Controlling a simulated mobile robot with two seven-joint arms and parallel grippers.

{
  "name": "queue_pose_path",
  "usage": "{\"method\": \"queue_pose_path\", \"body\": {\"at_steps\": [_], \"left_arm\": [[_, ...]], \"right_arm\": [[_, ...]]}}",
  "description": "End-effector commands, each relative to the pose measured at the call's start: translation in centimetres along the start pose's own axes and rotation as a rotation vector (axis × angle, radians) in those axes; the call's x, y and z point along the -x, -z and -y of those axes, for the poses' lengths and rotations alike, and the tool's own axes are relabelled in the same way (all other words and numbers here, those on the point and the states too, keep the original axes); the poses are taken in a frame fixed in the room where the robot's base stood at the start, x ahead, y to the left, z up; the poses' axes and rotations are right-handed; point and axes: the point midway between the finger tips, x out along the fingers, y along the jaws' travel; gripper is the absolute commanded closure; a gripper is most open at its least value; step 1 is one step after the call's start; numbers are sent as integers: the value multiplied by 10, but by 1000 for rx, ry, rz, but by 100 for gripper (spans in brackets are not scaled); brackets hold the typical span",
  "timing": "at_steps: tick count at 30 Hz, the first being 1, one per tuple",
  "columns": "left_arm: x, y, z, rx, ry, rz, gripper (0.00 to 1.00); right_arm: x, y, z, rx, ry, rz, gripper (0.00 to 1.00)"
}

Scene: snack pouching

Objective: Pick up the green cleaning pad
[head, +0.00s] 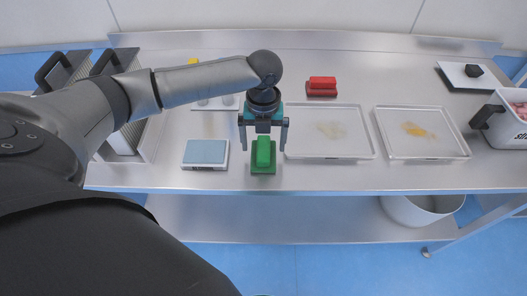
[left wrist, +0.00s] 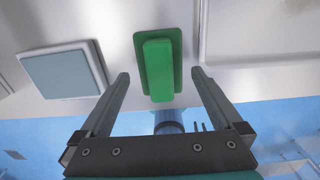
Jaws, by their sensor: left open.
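The green cleaning pad (head: 263,152) lies near the front edge of the steel table, with a raised block-like handle on a flat green base. It also shows in the left wrist view (left wrist: 158,65), ahead of the fingertips. My left gripper (head: 263,137) is open above the pad, its fingers on either side of the handle in the head view. In the left wrist view my left gripper (left wrist: 160,76) has its fingertips apart, with the pad between and beyond them and nothing held. My right gripper is not in view.
A clear tray (head: 330,156) is close on the right, with another tray (head: 425,156) beyond. The table's front edge is close.

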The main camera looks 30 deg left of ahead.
Motion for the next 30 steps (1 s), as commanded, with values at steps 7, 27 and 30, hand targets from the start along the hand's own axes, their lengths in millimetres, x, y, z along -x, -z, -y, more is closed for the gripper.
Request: {"method": "queue_pose_path", "body": {"at_steps": [7,27,30], "left_arm": [[-26,0,0,-1,-1,1,0],[-25,0,0,0,0,1,60],[-25,0,0,0,0,1,71]], "right_arm": [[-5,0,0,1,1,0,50],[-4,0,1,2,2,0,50],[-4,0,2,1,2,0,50]]}}
